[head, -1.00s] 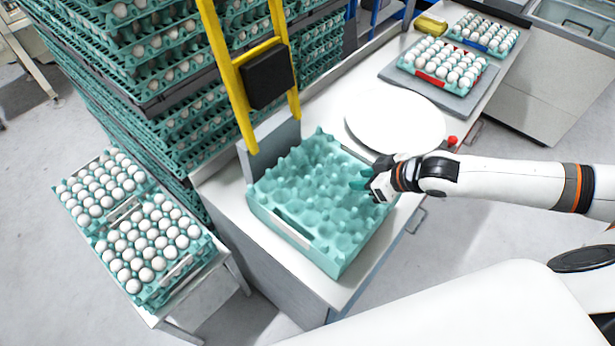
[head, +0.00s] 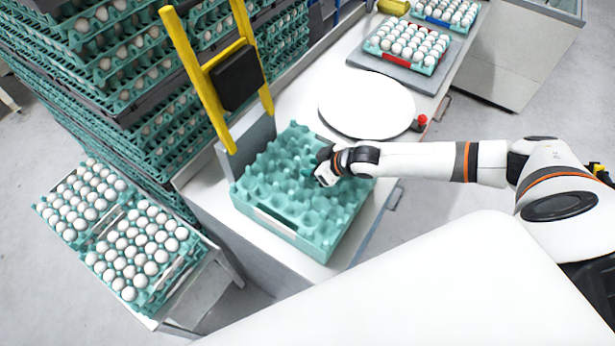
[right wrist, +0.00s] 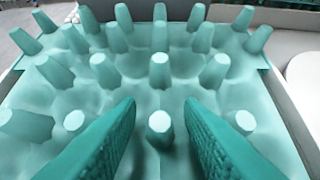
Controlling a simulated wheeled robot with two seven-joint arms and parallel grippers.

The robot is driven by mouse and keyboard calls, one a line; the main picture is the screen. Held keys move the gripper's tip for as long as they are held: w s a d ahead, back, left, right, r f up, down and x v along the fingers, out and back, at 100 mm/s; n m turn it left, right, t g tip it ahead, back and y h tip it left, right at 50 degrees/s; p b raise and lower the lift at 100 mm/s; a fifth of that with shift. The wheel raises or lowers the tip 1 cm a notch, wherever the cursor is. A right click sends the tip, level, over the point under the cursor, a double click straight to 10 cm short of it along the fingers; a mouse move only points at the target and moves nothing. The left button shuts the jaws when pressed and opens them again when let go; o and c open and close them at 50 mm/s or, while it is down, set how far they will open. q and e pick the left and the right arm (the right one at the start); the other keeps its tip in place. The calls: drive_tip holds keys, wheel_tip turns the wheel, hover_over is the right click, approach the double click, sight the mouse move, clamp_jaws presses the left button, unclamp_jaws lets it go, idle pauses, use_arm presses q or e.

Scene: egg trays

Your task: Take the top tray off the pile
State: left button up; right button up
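A pile of empty teal egg trays (head: 290,228) stands on the white counter, against a grey upright plate. The top tray's knobbed surface fills the right wrist view (right wrist: 150,65). My right gripper (head: 318,170) is over the right part of the pile. In the right wrist view its two teal fingers (right wrist: 160,125) are apart, with one knob of the tray showing between them. I cannot tell whether the fingers touch the tray. My left gripper is not in view.
A white round plate (head: 367,103) lies on the counter behind the pile. Beyond it, egg-filled trays sit on a grey slab (head: 428,80). A yellow frame (head: 200,85) rises behind the pile. Two egg-filled trays stand on a low table (head: 152,322) at left.

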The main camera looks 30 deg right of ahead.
drive_tip(key=shift+x, duration=1.15)
drive_tip(key=shift+s, duration=0.15)
clamp_jaws()
